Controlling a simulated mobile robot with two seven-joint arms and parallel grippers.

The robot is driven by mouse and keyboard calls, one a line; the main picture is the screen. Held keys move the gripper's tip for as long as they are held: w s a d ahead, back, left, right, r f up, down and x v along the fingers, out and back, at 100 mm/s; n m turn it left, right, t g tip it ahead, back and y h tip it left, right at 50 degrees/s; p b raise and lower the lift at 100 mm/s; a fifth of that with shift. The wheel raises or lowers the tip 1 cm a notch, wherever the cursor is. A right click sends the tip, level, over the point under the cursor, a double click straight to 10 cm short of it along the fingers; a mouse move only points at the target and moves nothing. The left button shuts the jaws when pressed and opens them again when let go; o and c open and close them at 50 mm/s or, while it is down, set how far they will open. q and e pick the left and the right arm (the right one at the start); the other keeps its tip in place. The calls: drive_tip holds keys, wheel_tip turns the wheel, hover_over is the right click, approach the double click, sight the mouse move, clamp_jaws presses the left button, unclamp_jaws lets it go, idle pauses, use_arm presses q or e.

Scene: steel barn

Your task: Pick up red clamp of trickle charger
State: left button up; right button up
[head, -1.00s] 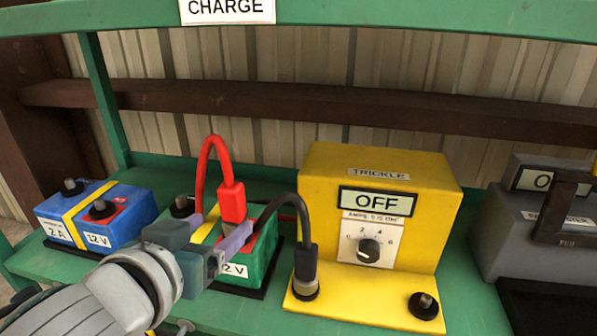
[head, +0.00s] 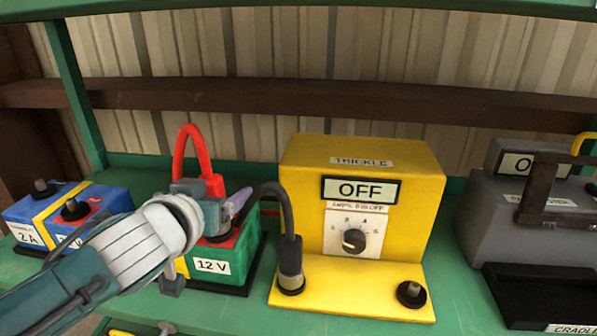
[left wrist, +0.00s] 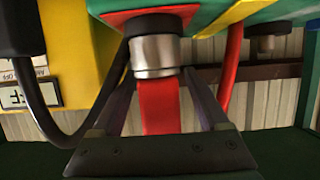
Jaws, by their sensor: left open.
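The red clamp (head: 214,186) of the yellow trickle charger (head: 375,180) stands on a post of the green 12 V battery (head: 240,265), with its red cable looping up behind. My left gripper (head: 228,203) is at the clamp and partly hides it in the head view. In the left wrist view, the red clamp (left wrist: 158,105) with its metal collar lies between the two spread fingers of my left gripper (left wrist: 157,78). The fingers are open, and I cannot tell whether either touches it. The charger reads OFF. My right gripper is not in view.
The black clamp (head: 290,265) stands on the charger's base, its cable arching close right of my left gripper. A blue battery (head: 50,205) is at left. A grey charger (head: 510,215) and black tray (head: 540,295) are at right. A dark rail (head: 250,95) runs behind.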

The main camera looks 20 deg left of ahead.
use_arm(q)
clamp_jaws()
idle(0.5)
